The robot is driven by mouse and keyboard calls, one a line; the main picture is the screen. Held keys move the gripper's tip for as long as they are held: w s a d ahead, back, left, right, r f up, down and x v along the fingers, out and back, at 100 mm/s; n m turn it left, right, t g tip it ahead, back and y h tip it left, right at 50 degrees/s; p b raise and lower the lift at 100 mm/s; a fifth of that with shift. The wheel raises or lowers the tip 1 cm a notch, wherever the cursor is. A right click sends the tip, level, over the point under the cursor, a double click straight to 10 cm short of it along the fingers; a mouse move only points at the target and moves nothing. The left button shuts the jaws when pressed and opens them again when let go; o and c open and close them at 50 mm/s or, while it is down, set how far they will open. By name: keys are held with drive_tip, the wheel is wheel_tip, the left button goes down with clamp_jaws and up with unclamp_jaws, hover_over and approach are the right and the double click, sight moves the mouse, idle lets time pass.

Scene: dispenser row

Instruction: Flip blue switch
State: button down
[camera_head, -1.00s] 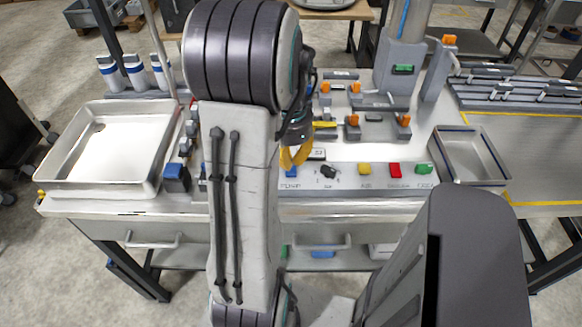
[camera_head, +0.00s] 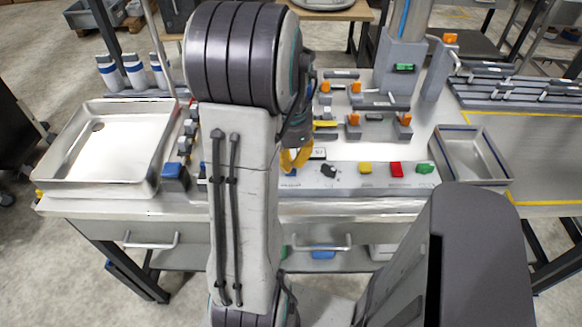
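A blue switch (camera_head: 290,172) sits at the left end of the sloped front panel, beside a black knob (camera_head: 328,171). Only part of it shows below my gripper. My gripper (camera_head: 296,160), with yellow parts at its end, hangs just above and in front of it in the view. Whether it touches the switch I cannot tell. The gripper is partly hidden behind my arm, and its opening does not show clearly. A second blue block (camera_head: 174,171) stands on the bench left of my arm.
Yellow (camera_head: 365,168), red (camera_head: 396,169) and green (camera_head: 424,168) controls line the panel to the right. Orange-topped fixtures (camera_head: 353,119) stand behind it. Metal trays lie at the left (camera_head: 70,187) and right (camera_head: 482,181).

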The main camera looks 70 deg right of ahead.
sight(291, 172)
drive_tip(key=shift+f+b, duration=0.95)
drive_tip(key=shift+f, duration=0.2)
idle(0.5)
drive_tip(key=shift+r, duration=0.15)
drive_tip(key=shift+r+p, duration=2.95)
drive_tip(key=shift+r, duration=0.45)
